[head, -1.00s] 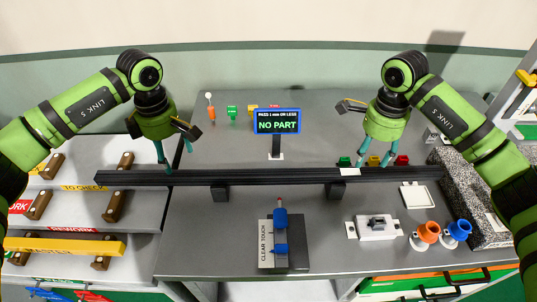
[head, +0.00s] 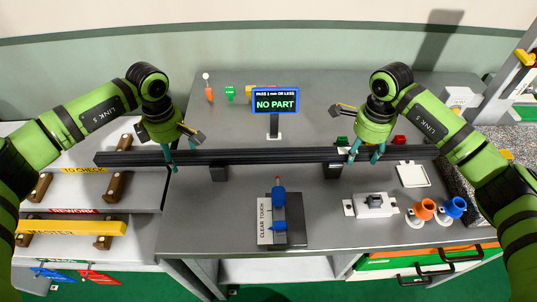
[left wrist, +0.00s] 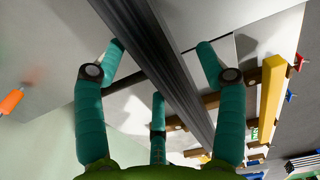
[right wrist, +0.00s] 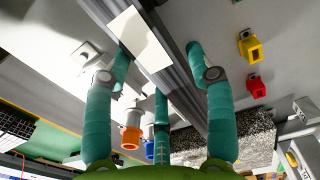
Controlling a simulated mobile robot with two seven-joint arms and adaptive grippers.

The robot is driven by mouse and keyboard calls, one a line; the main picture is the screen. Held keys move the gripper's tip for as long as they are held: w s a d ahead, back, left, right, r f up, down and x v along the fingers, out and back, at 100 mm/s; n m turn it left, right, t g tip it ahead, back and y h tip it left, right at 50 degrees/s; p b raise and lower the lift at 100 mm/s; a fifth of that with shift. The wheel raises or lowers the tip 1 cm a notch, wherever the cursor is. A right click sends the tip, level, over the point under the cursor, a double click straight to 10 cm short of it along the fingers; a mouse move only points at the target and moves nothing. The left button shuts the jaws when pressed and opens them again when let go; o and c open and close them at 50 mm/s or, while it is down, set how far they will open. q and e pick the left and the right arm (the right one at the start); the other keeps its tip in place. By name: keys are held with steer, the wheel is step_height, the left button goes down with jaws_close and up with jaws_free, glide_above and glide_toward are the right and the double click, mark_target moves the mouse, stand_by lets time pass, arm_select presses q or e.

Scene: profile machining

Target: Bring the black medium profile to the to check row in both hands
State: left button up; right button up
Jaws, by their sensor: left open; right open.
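The black profile (head: 260,156) is a long dark bar lying across the table. In the head view it passes over two dark support blocks (head: 219,172); its left end reaches over the left rack. A white label (right wrist: 140,38) is on it near my right gripper. My left gripper (head: 180,158) is open, with its teal fingers on both sides of the bar's left part, as the left wrist view shows. My right gripper (head: 365,152) is open, with its fingers on both sides of the bar's right part. The yellow TO CHECK label (head: 83,170) is on the left rack.
The left rack has brown holders (head: 113,188), a red REWORK label (head: 73,211) and a yellow bar (head: 70,228). A NO PART display (head: 275,101) stands behind the profile. A blue-handled CLEAR TOUCH fixture (head: 280,210) and orange and blue cups (head: 424,209) stand in front.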

arm_select(q)
steer(key=c, duration=0.6)
arm_select(e)
steer(key=c, duration=0.7)
arm_select(q)
jaws_close()
arm_select(e)
jaws_close()
arm_select(q)
steer(key=shift+w+r, duration=0.1)
steer(key=shift+r, duration=0.05)
arm_select(e)
steer(key=shift+r, duration=0.2)
